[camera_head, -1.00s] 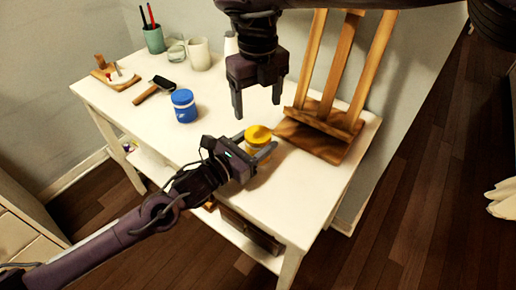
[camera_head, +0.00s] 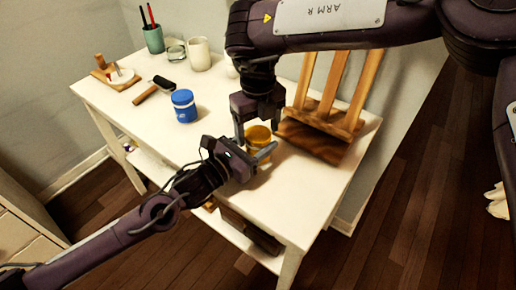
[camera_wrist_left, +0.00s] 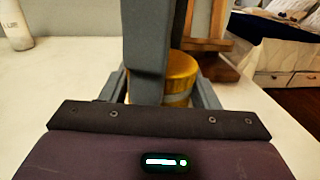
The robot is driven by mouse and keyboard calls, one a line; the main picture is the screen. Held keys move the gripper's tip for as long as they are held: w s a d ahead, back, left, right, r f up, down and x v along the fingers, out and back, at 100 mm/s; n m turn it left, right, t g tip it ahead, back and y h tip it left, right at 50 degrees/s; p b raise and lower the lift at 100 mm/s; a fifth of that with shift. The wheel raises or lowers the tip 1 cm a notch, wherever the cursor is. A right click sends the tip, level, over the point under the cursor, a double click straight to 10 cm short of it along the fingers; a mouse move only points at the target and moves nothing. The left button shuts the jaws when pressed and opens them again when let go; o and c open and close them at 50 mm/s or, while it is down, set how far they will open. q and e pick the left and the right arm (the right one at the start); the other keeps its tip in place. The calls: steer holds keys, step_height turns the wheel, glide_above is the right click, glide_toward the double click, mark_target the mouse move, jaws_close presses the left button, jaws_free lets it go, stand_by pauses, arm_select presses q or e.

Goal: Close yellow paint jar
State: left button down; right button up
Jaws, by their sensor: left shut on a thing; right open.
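The yellow paint jar (camera_head: 260,137) stands upright on the white table near its right end. In the left wrist view its yellow upper part (camera_wrist_left: 183,72) has a paler band below it; whether the lid is fully tightened I cannot tell. My left gripper (camera_head: 257,147) is shut on the jar, one finger on each side, low down. My right gripper (camera_head: 257,129) is open and points down, its fingers around the jar's top. One of its fingers hides part of the jar in the left wrist view (camera_wrist_left: 148,65).
A wooden easel (camera_head: 320,135) stands just behind and right of the jar. A blue jar (camera_head: 184,106), a roller (camera_head: 153,90), cups (camera_head: 199,54) and a pen holder (camera_head: 154,39) are farther left. The table (camera_head: 150,115) is clear at front left.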

steer(key=shift+c, duration=0.4)
steer(key=c, duration=0.9)
steer(key=m, duration=0.3)
steer(key=shift+m, duration=0.3)
steer(key=o, duration=1.1)
steer(key=shift+c, duration=0.2)
steer(key=shift+r, duration=2.3)
steer(key=shift+c, duration=0.4)
